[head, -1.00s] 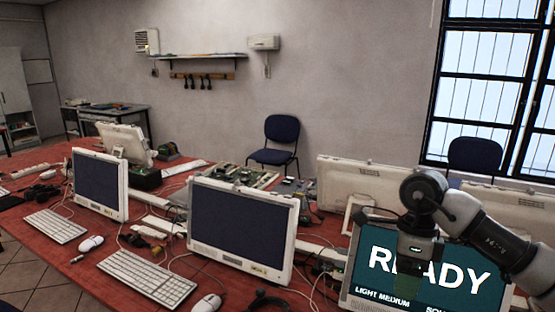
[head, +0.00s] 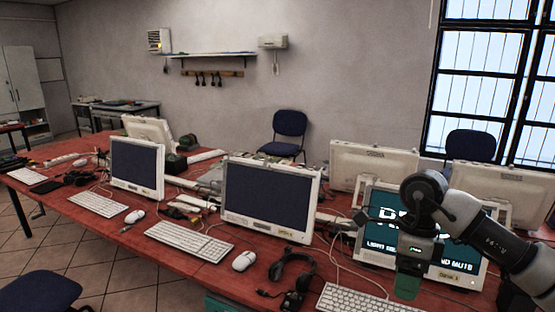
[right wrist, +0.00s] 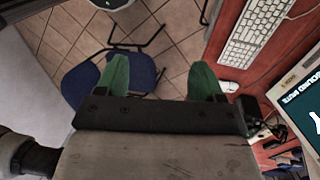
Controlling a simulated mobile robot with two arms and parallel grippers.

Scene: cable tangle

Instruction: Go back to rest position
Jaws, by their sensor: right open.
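My right gripper (head: 407,285) shows at the lower right of the head view, pointing down in front of a lit monitor (head: 385,225) whose screen it partly covers. In the right wrist view the two green fingers of this gripper (right wrist: 163,78) are wide apart with nothing between them. Tiled floor (right wrist: 175,50) and a blue chair (right wrist: 125,75) lie below the fingers. My left gripper is in neither view.
The red table (head: 190,265) carries several monitors, a keyboard (head: 188,241), a mouse (head: 243,261), a black headset (head: 292,270) and loose cables. In the right wrist view a keyboard (right wrist: 255,30) lies right of the fingers. A blue chair (head: 40,292) stands at the lower left.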

